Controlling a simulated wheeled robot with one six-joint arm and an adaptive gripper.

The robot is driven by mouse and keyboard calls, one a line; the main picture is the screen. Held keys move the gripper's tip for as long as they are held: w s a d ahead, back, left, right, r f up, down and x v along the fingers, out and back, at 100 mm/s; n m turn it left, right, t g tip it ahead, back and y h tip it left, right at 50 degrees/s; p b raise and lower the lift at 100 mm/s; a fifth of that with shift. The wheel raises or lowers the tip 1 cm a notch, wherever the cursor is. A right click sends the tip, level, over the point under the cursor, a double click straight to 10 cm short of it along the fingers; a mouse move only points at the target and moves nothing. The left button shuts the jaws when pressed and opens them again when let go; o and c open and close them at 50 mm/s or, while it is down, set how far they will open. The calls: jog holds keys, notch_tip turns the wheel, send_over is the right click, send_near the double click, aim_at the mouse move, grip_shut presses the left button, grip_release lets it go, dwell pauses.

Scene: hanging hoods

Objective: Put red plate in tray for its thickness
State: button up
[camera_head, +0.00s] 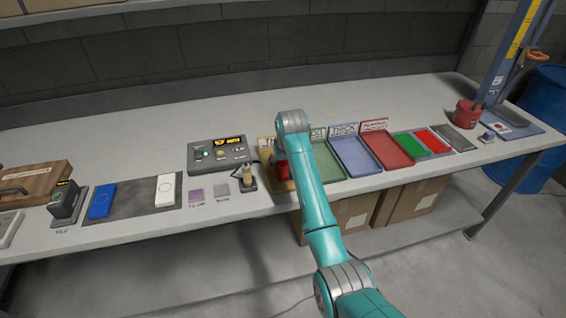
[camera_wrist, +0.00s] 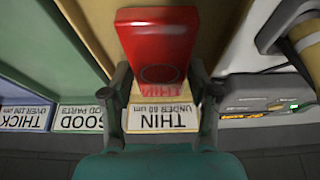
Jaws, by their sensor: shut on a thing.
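The red plate (camera_wrist: 153,48) is between the two fingers of my gripper (camera_wrist: 160,82) in the wrist view, and the gripper is shut on it. The plate is over the yellow tray (camera_wrist: 222,40), whose label (camera_wrist: 160,118) reads THIN, UNDER 60 um. In the head view the red plate (camera_head: 281,170) shows low over the same yellow tray (camera_head: 264,143), partly behind my arm. I cannot tell whether the plate touches the tray floor. The fingertips are mostly hidden by my arm in the head view.
Green (camera_head: 333,168), blue (camera_head: 352,157) and red (camera_head: 388,151) trays stand right of the yellow one. A grey instrument (camera_head: 217,154) and a probe stand (camera_head: 246,180) are close on its left. A blue block (camera_head: 101,201) and a white block (camera_head: 166,188) lie farther left.

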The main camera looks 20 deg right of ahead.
jog(key=shift+f, duration=0.3)
jog(key=o, duration=1.3)
jog(key=shift+o, duration=0.2)
